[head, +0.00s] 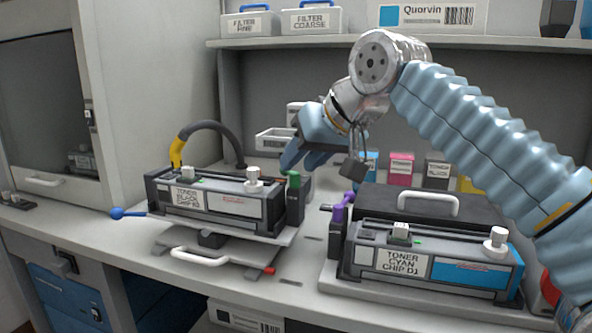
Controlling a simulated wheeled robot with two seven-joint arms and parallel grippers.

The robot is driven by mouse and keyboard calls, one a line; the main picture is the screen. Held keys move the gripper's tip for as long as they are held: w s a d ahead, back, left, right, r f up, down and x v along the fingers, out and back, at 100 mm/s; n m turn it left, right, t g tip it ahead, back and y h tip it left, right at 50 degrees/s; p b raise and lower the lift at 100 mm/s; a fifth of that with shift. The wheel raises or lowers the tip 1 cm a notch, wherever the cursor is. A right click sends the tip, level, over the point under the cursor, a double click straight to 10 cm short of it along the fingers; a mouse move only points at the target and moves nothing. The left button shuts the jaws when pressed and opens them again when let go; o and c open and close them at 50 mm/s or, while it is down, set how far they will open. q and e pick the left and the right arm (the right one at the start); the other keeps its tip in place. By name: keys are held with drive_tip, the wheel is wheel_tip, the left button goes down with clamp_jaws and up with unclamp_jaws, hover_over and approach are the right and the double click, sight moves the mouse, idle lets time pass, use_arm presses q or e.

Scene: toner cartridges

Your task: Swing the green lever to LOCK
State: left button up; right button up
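The green lever (293,180) stands upright at the right end of the black toner unit (222,205), labelled TONER BLACK. My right gripper (302,166) reaches in from the right and points down just above the lever's green top. Its fingers look apart with nothing held between them. Whether a finger touches the lever cannot be told from this view. No LOCK marking is readable. My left gripper is out of view.
The cyan toner unit (430,255) with a purple lever (339,212) stands close on the right. A blue-knobbed lever (118,213) sticks out left, and a red-tipped lever (268,270) sits low in front. Small toner boxes (401,168) stand at the back.

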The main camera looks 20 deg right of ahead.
drive_tip(key=shift+x, duration=1.2)
clamp_jaws()
